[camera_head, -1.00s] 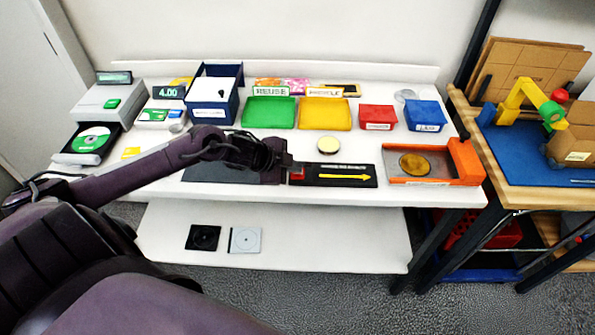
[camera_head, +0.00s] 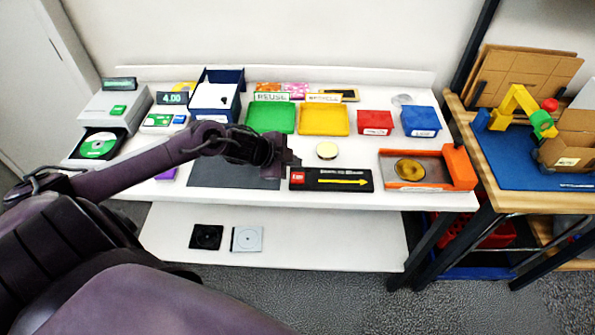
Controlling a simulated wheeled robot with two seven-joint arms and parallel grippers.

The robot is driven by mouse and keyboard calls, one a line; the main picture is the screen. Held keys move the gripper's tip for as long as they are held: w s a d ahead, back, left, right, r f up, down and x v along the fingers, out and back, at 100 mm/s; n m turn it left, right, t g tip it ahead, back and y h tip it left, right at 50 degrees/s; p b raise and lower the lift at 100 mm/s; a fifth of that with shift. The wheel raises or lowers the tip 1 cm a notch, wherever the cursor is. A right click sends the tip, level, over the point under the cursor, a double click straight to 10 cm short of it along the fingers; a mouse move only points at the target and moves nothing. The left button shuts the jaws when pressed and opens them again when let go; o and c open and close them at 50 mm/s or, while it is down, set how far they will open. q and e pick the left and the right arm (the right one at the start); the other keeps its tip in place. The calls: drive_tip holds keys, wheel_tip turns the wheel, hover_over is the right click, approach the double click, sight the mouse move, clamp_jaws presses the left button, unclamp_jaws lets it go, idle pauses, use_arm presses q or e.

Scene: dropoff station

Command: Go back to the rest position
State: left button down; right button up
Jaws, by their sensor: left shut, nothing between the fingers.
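My left arm comes in from the left and reaches over the white table (camera_head: 420,202). My left gripper (camera_head: 292,162) is shut and empty, held above the table near the dark mat (camera_head: 235,177). It is just left of and above the black panel (camera_head: 332,185) with a red square and a yellow arrow, apart from it as far as I can see. The arm hides part of the dark mat. My right gripper is not in view.
Behind stand a green tray (camera_head: 270,118), a yellow tray (camera_head: 324,120), a red bin (camera_head: 375,122) and blue bins. An orange-framed tray (camera_head: 458,165) holds a gold disc (camera_head: 409,169). A disc drive (camera_head: 97,146) is at left. A wooden bench (camera_head: 530,201) stands at right.

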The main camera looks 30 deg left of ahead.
use_arm(q)
wheel_tip(320, 180, up, 2)
drive_tip(key=shift+r+p, duration=0.15)
drive_tip(key=shift+p, duration=0.6)
